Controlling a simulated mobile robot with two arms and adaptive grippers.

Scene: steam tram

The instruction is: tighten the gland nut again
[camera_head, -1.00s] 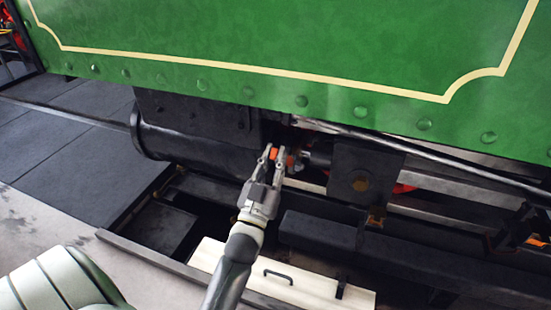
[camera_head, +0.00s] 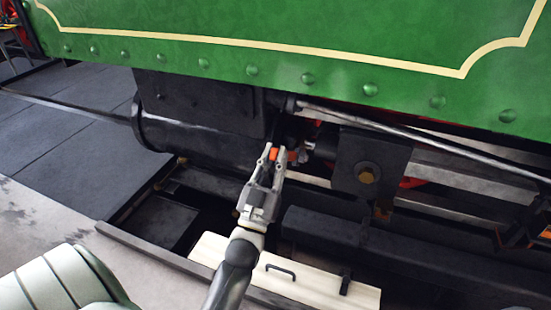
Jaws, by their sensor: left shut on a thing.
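My left gripper (camera_head: 270,160) reaches up from the bottom middle to the gap under the green tram side. Its fingers are shut on a small orange-red part (camera_head: 277,154), which seems to be the gland nut. The nut sits between the black cylinder (camera_head: 200,140) on the left and the dark block with a brass bolt (camera_head: 368,165) on the right. The fingers hide part of the nut, so its exact seating cannot be told. My right gripper is not in view.
The green side panel (camera_head: 290,40) with rivets overhangs the work spot. A pale wooden box lid with a black handle (camera_head: 290,285) lies below. A dark beam (camera_head: 380,255) runs low on the right. Dark floor mats (camera_head: 80,145) lie clear at left.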

